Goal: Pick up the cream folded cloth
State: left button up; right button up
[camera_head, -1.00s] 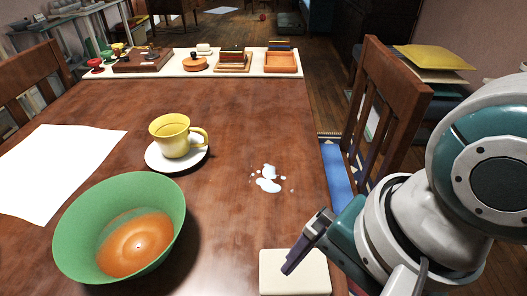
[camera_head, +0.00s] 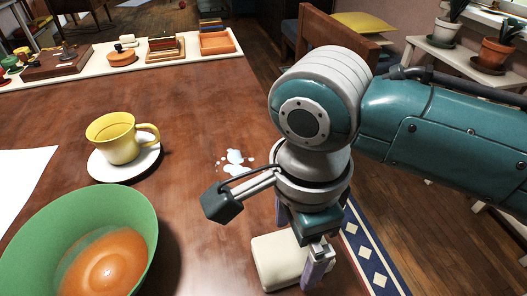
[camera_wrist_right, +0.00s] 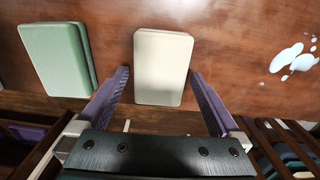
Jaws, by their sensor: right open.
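The cream folded cloth (camera_head: 272,264) lies flat near the table's right edge, at the bottom of the head view. My right gripper (camera_head: 300,240) is over its right part and partly covers it. In the right wrist view the cream cloth (camera_wrist_right: 163,62) lies between and beyond the two purple fingertips of the open gripper (camera_wrist_right: 160,76). There is a gap on each side, and nothing is held. Whether the fingertips are down at cloth height is hard to tell. My left gripper is not in view.
A green folded cloth (camera_wrist_right: 55,58) lies beside the cream one. A white spill (camera_head: 236,160) is behind it. A green bowl (camera_head: 140,215) with orange liquid and a yellow cup (camera_head: 112,140) on a white saucer (camera_head: 102,172) stand left. A chair (camera_head: 335,45) stands beyond the table.

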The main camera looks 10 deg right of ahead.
aim_at(293, 250)
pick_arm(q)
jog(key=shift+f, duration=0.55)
pick_arm(e)
notch_tip(293, 250, down, 2)
jog(key=shift+f, duration=0.15)
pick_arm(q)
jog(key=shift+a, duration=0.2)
pick_arm(e)
jog(key=c, duration=1.2)
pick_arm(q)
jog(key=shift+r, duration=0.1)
pick_arm(e)
jog(key=shift+o, duration=0.2)
pick_arm(q)
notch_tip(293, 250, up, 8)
jog(key=p, duration=0.7)
jog(key=shift+p, duration=0.4)
pick_arm(e)
notch_tip(293, 250, up, 20)
